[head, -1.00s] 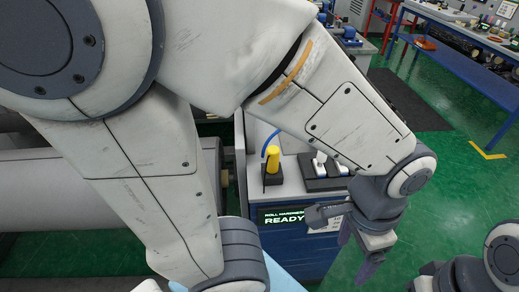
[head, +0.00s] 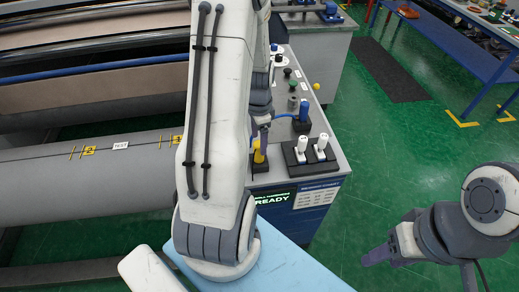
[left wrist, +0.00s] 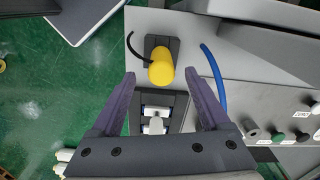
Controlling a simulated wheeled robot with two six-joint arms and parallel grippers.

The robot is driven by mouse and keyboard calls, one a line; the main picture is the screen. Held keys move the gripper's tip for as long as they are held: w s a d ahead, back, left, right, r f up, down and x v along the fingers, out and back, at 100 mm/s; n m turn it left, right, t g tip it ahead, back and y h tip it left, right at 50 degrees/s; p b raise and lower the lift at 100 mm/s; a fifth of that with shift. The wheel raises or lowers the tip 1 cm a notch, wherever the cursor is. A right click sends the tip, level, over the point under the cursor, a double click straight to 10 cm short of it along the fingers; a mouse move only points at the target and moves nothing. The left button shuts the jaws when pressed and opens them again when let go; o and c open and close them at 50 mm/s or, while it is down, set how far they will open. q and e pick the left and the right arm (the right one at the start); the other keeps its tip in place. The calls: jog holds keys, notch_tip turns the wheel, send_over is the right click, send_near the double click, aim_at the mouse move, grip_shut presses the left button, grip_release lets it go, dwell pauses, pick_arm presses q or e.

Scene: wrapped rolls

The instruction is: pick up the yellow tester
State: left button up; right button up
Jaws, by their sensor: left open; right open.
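The yellow tester (head: 259,153) stands upright in a dark holder at the near left edge of the grey bench top, partly hidden behind my left arm. In the left wrist view the yellow tester (left wrist: 161,69) shows from above, in line with the gap between the fingertips. My left gripper (head: 262,121) is open and points down over the bench by the tester. In the left wrist view my left gripper (left wrist: 160,78) has a finger on each side, with nothing held. My right gripper (head: 376,256) is open and empty, low at the right, away from the bench.
A dark stand with two white devices (head: 309,150) is beside the tester. A blue device (head: 302,116) with a blue cable stands behind. Knobs (head: 290,86) line the bench further back. A large grey roll (head: 75,175) lies to the left. Green floor is clear at the right.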

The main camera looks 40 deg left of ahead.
aim_at(259, 154)
pick_arm(q)
jog(key=shift+f, duration=0.8)
jog(key=shift+f+p, duration=0.5)
jog(key=shift+f, duration=0.1)
notch_tip(259, 154, down, 3)
jog(key=shift+f+p, duration=0.1)
jog(key=shift+p, duration=0.45)
jog(key=shift+a+f, duration=0.1)
jog(key=shift+f, duration=0.3)
grip_shut()
